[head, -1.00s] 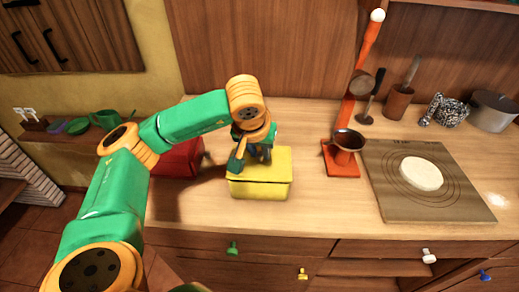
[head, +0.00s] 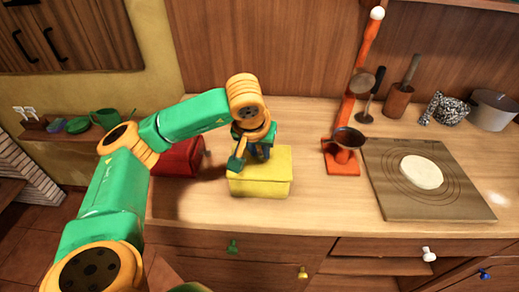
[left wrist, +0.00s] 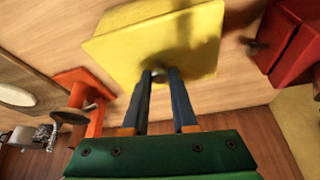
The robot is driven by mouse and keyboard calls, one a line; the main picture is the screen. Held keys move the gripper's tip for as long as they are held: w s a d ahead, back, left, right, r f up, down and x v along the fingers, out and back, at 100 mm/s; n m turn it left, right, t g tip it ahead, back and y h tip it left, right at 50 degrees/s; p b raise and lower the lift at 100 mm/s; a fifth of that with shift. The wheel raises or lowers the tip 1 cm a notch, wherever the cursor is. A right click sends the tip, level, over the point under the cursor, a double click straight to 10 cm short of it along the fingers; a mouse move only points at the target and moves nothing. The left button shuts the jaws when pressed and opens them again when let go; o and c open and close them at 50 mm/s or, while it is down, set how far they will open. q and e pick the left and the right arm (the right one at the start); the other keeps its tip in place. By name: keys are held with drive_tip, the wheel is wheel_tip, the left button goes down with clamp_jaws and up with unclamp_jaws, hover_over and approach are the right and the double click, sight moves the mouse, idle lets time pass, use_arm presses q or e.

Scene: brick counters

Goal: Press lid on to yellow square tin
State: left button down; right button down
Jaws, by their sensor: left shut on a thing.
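The yellow square tin (head: 262,190) stands on the wooden counter, near its front edge. Its yellow lid (head: 277,163) lies on top, and I see no clear gap along the front; the far side is partly hidden by my gripper. My left gripper (head: 253,154) comes down over the back left part of the lid. In the left wrist view, its blue fingers (left wrist: 160,76) are closed on a small knob on the lid (left wrist: 125,50), whose top fills the upper middle. The knob is mostly hidden between the fingers.
A red box (head: 178,160) stands just left of the tin. To the right are an orange stand with a dark bowl (head: 347,140) and a board with white dough (head: 422,172). Counter between tin and stand is clear.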

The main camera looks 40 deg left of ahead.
use_arm(q)
drive_tip(key=shift+f, duration=0.15)
idle(0.4)
drive_tip(key=c, duration=0.6)
unclamp_jaws()
drive_tip(key=o, duration=0.5)
drive_tip(key=shift+c, duration=0.2)
wheel_tip(320, 180, up, 7)
drive_tip(key=p, duration=0.6)
